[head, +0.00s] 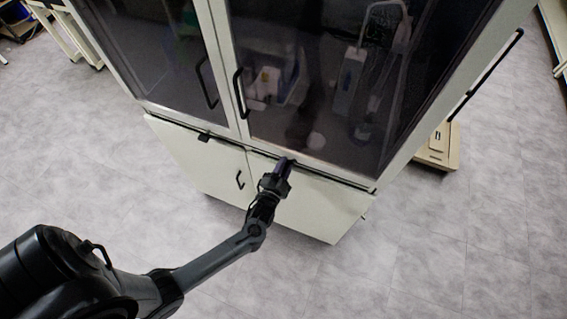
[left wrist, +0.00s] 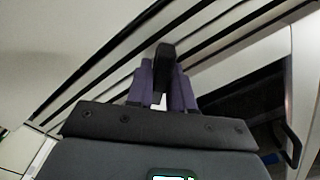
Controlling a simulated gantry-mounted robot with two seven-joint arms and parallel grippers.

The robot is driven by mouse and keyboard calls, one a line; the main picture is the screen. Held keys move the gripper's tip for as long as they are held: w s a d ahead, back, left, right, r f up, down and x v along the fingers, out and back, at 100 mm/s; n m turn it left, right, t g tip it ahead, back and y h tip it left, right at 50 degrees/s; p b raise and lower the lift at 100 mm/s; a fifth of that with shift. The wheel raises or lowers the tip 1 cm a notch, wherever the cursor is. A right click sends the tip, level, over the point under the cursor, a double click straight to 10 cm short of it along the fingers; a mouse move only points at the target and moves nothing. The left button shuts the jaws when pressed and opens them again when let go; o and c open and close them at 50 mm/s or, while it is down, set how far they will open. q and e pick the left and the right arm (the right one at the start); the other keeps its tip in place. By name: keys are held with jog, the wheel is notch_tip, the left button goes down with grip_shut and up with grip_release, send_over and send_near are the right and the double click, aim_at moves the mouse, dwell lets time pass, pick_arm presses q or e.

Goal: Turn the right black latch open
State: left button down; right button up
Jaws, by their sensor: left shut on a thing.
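The right black latch (left wrist: 164,56) shows in the left wrist view as a short dark bar between the two purple fingers of my left gripper (left wrist: 161,84). My left gripper (head: 283,168) is shut on it at the seam between the upper glass doors and the lower white doors of the cabinet. In the head view the gripper mostly hides this latch, so its exact angle is hard to tell. The left black latch (head: 204,137) sits farther left on the same seam, untouched. My right gripper is in neither view.
The cabinet has tall dark glass doors (head: 310,85) with black handles (head: 238,92). A lower white door (head: 205,170) carries a small black handle (head: 240,179). A beige cart (head: 438,148) stands at the right. The grey floor (head: 440,240) in front is clear.

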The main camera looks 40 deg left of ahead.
pick_arm(q)
jog(key=m, duration=0.1)
jog(key=m+p, duration=0.1)
jog(key=m, duration=0.3)
jog(key=shift+w+d+f+p, duration=0.1)
jog(key=shift+d+f+p, duration=0.1)
jog(key=shift+f+p, duration=0.1)
jog(key=shift+f+m+p, duration=0.2)
jog(key=shift+m+p, duration=0.1)
jog(key=shift+m, duration=1.7)
jog(key=c, duration=1.1)
grip_release()
jog(key=v, duration=1.1)
